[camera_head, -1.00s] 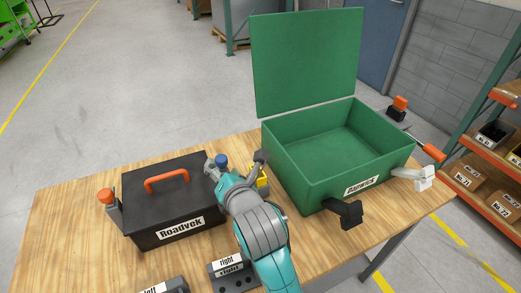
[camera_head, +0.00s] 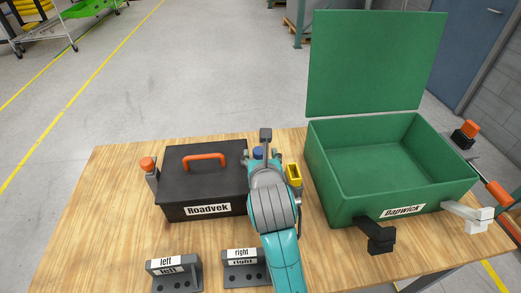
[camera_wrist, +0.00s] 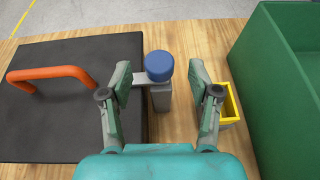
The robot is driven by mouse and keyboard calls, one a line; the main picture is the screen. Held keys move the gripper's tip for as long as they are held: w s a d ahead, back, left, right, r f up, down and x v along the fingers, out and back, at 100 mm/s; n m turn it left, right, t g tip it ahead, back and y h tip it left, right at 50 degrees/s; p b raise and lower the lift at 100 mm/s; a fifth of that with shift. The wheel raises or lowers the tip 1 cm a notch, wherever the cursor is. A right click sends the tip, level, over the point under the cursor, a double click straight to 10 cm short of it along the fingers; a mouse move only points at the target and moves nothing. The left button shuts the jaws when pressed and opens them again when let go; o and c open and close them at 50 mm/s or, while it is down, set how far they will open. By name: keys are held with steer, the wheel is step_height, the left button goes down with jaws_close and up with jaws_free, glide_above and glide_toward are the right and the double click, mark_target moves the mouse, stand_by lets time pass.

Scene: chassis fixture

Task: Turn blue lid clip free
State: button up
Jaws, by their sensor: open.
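The blue lid clip (camera_wrist: 159,66) has a round blue knob on a grey post and bracket at the right side of the black Roadvek box (camera_head: 205,182). In the head view the blue knob (camera_head: 258,153) is partly hidden by my arm. The box lid is down, with an orange handle (camera_head: 205,161) on top. My gripper (camera_wrist: 160,78) is open, with its two fingers apart, one on each side of the blue knob in the wrist view. Whether a finger touches the clip cannot be told. An orange clip (camera_head: 148,164) stands at the box's left side.
A yellow open container (camera_head: 294,174) stands just right of my gripper. An open green Dapwick box (camera_head: 340,212) takes up the table's right, with black (camera_head: 376,234) and white (camera_head: 474,216) clips on its front. Left (camera_head: 175,272) and right (camera_head: 244,266) labelled blocks stand in front.

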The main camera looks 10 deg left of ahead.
mark_target(259, 152)
steer(key=shift+x, duration=1.9)
steer(key=shift+c, duration=0.3)
steer(key=shift+a, duration=0.1)
steer(key=c, duration=1.1)
